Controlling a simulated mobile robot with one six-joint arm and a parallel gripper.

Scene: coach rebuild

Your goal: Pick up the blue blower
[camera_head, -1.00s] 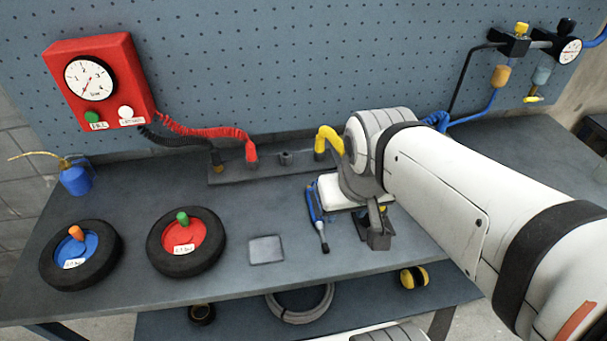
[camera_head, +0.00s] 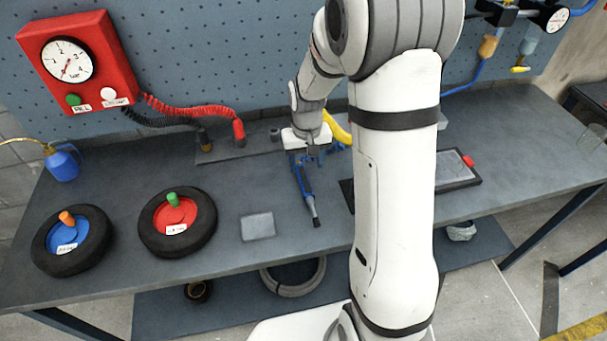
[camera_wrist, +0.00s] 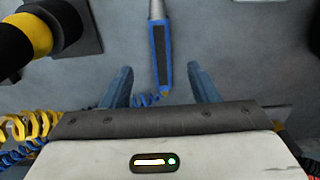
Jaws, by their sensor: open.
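The blue blower (camera_head: 305,187) is a slim blue tool with a dark strip and a grey nozzle. It lies on the workbench (camera_head: 250,190), its nozzle towards the front edge. In the wrist view the blower (camera_wrist: 161,58) runs down between the two blue fingers of my gripper (camera_wrist: 160,85). The fingers are apart, one on each side of its lower end, with a gap on both sides. In the head view my gripper (camera_head: 308,150) is over the blower's rear end and partly hides it. A blue coiled hose shows beside that end in the wrist view.
A yellow hose end (camera_head: 337,130) is close behind my gripper; a black and yellow fitting (camera_wrist: 35,35) shows left in the wrist view. Left on the bench are a grey pad (camera_head: 257,226), a red-hubbed wheel (camera_head: 178,222) and a blue-hubbed wheel (camera_head: 74,243). A dark tray (camera_head: 458,168) is right.

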